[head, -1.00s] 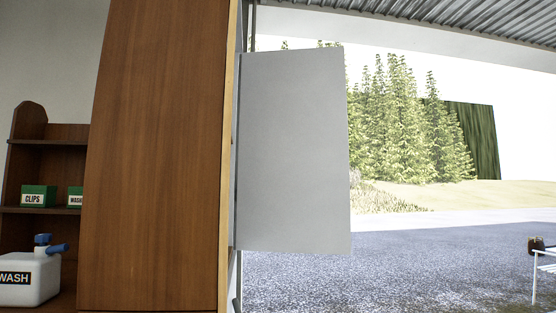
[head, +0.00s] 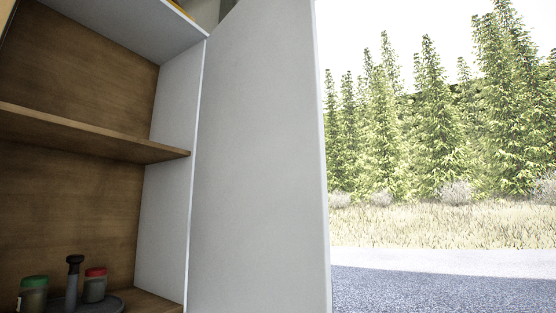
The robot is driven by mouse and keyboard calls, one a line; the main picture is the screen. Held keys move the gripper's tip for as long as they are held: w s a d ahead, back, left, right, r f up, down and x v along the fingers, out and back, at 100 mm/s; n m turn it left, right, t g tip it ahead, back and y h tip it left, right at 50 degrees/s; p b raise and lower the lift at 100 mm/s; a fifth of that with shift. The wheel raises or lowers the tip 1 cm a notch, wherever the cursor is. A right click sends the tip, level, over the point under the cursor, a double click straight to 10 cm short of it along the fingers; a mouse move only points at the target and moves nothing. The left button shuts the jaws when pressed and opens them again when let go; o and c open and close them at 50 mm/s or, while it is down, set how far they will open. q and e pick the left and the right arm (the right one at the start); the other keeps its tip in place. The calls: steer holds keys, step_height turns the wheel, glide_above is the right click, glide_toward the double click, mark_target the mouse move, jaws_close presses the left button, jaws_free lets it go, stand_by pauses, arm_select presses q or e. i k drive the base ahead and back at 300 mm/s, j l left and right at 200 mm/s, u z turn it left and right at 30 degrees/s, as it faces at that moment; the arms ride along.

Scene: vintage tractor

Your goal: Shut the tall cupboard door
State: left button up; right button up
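The tall cupboard (head: 168,150) fills the left of the head view, with its inside in sight. Its pale grey door (head: 262,165) stands open at the cupboard's right side, edge running from top to bottom of the picture. The door's lower end is cut off by the frame. Neither of my grippers is in view, so where they are relative to the door is hidden.
Inside the cupboard are a wooden shelf (head: 90,132), a green-lidded jar (head: 33,295), a red-lidded jar (head: 95,285) and a dark-handled item (head: 74,278) on a dark round tray (head: 112,304). Open paved ground (head: 440,289) lies right of the door, with trees (head: 430,120) beyond.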

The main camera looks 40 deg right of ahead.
mark_target(259, 239)
steer(key=i+l+u, duration=0.1)
steer(key=l+u, duration=0.2)
steer(key=l, duration=1.05)
steer(key=l+u, duration=0.3)
steer(key=l, duration=1)
